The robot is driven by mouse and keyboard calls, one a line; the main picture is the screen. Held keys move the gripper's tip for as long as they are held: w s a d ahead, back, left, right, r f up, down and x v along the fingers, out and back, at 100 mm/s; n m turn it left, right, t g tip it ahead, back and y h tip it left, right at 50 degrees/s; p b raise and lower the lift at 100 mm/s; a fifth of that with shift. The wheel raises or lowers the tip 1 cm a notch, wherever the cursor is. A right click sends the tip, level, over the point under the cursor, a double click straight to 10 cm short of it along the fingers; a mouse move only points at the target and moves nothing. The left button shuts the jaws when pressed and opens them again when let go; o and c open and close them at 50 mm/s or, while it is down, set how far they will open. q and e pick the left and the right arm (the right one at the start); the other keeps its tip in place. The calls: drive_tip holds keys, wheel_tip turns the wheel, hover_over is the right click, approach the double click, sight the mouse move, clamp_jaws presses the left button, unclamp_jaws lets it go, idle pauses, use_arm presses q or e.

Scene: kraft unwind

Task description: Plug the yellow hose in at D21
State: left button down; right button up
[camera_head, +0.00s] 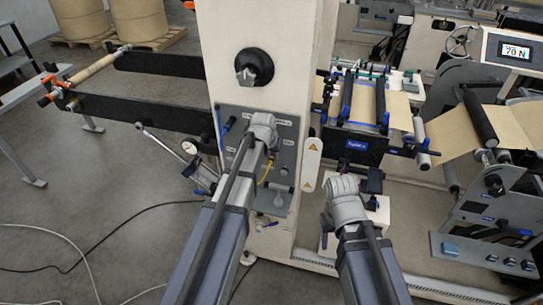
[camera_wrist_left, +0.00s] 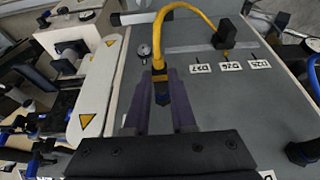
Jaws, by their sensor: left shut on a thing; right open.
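The yellow hose (camera_wrist_left: 190,12) arches across the top of the left wrist view. One end runs to a dark fitting (camera_wrist_left: 224,36) on the grey panel (camera_wrist_left: 225,95). My left gripper (camera_wrist_left: 172,100) is shut on the hose's other end, a yellow and dark plug (camera_wrist_left: 159,88) between its fingers. In the head view, my left gripper (camera_head: 263,128) is in front of the panel (camera_head: 288,135), and a short piece of the hose (camera_head: 265,175) shows below it. I cannot make out a D21 label. My right gripper (camera_head: 344,188) is open, right of the panel; its fingertips are unclear.
A white column (camera_head: 290,45) carries the panel and a black knob (camera_head: 254,66). A white warning plate (camera_head: 312,165) edges the panel's right side. Small labels (camera_wrist_left: 230,66) line the panel. A gauge (camera_head: 189,147) stands left, and rollers with brown web (camera_head: 364,103) stand right.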

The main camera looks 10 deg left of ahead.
use_arm(q)
drive_tip(key=shift+w, duration=0.3)
idle(0.5)
drive_tip(key=c, duration=0.7)
unclamp_jaws()
drive_tip(key=shift+o, duration=0.2)
drive_tip(key=p+v, duration=0.7)
drive_tip(key=v, duration=0.1)
drive_tip(key=shift+f, duration=0.15)
drive_tip(key=s+d+f+m+g+b, duration=0.1)
drive_tip(key=s+d+f+b, duration=0.3)
drive_tip(key=s, duration=0.4)
drive_tip(key=s+d+f+m+g+y+b, duration=0.1)
drive_tip(key=s+d+f+g+b, duration=0.1)
drive_tip(key=s+d+f+b, duration=0.3)
drive_tip(key=s+d+f+m+g+b, duration=0.1)
drive_tip(key=s+d+f+b, duration=0.3)
drive_tip(key=s, duration=0.8)
wheel_tip(320, 180, down, 2)
drive_tip(key=shift+d+f+g+y+b, duration=0.2)
drive_tip(key=shift+g+y+b, duration=0.15)
drive_tip(key=shift+g, duration=0.15)
